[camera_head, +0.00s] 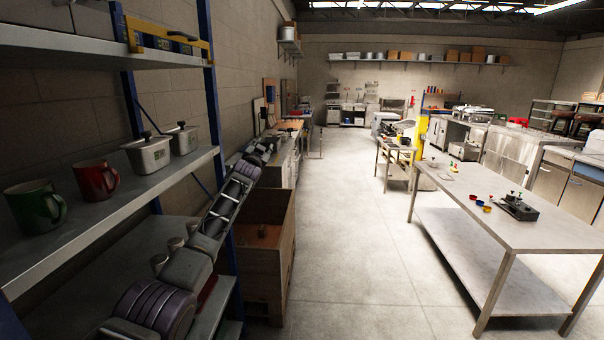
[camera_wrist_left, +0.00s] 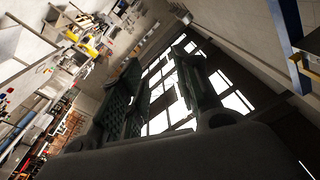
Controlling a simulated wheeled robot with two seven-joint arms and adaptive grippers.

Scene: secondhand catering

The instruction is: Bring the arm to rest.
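My left arm reaches forward from the bottom left of the head view, in front of the blue-posted shelf (camera_head: 185,172). My left gripper (camera_head: 272,143) is at its far end, small and dark against the counter behind it. In the wrist view the two dark fingers of this gripper (camera_wrist_left: 158,75) stand apart with bright roof windows showing between them. Nothing is between the fingers. My right arm and gripper are not in view.
The shelf holds a green mug (camera_head: 37,207), a red mug (camera_head: 96,180) and two lidded metal containers (camera_head: 150,152). A level (camera_head: 165,38) lies above. A wooden crate (camera_head: 262,262) stands beside the arm. The middle floor is clear, with a steel table (camera_head: 520,235) at right.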

